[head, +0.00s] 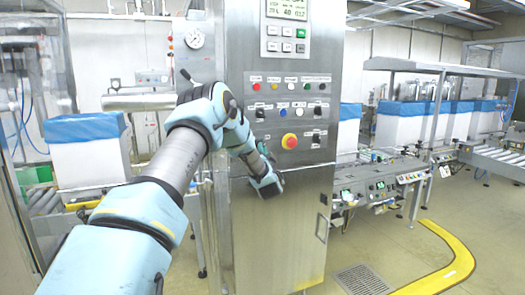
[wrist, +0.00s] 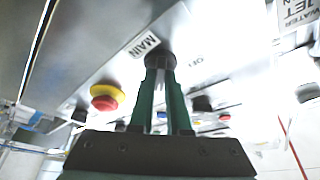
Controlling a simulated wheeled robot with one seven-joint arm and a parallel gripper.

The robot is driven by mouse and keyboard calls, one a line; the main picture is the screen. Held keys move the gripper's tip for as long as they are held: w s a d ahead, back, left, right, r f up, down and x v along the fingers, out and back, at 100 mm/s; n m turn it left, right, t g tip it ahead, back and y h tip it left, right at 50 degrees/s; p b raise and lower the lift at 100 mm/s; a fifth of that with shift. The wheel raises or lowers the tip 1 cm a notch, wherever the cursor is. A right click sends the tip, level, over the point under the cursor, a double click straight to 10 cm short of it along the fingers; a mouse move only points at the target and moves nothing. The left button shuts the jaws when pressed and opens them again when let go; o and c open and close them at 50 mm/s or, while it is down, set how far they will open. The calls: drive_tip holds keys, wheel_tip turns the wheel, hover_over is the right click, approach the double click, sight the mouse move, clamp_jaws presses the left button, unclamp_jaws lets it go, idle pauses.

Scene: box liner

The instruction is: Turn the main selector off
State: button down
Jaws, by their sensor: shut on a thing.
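The main selector (wrist: 160,58) is a dark round knob on the metal panel, beside a white label reading MAIN (wrist: 145,45) in the wrist view. My gripper (wrist: 159,74) has its two green fingers closed around the knob. The fingers cover part of it, so I cannot tell its turned position. In the head view, my arm reaches to the cabinet (head: 300,215) and hides the selector and most of my gripper.
A red stop button on a yellow collar (head: 289,141) sits close to my gripper; it also shows in the wrist view (wrist: 104,98). Coloured buttons (head: 290,79) and dark knobs lie above. A blue-lined box (head: 85,150) stands left; a conveyor (head: 380,185) stands right.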

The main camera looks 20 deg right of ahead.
drive_tip(key=shift+f+b, duration=0.15)
drive_tip(key=shift+b, duration=0.45)
drive_tip(key=shift+w+d+n+g+y+b, duration=0.1)
drive_tip(key=shift+d+n+g+y+b, duration=0.15)
drive_tip(key=shift+n+y+b, duration=2.8)
drive_tip(key=shift+s+d+n+g+y+b, duration=0.2)
drive_tip(key=shift+n+y+b, duration=0.75)
drive_tip(key=shift+n+b, duration=4.05)
drive_tip(key=shift+w+d+n+g+y+b, duration=0.3)
drive_tip(key=shift+n+y+b, duration=1.7)
drive_tip(key=shift+n+b, duration=2)
drive_tip(key=shift+s+n+p, duration=0.1)
drive_tip(key=shift+n+p, duration=0.45)
drive_tip(key=shift+n, duration=0.2)
drive_tip(key=c, duration=0.9)
unclamp_jaws()
drive_tip(key=b+v, duration=0.1)
drive_tip(key=v, duration=0.4)
drive_tip(key=b+v, duration=0.1)
drive_tip(key=v, duration=0.4)
drive_tip(key=shift+s+d, duration=0.1)
drive_tip(key=shift+s, duration=0.25)
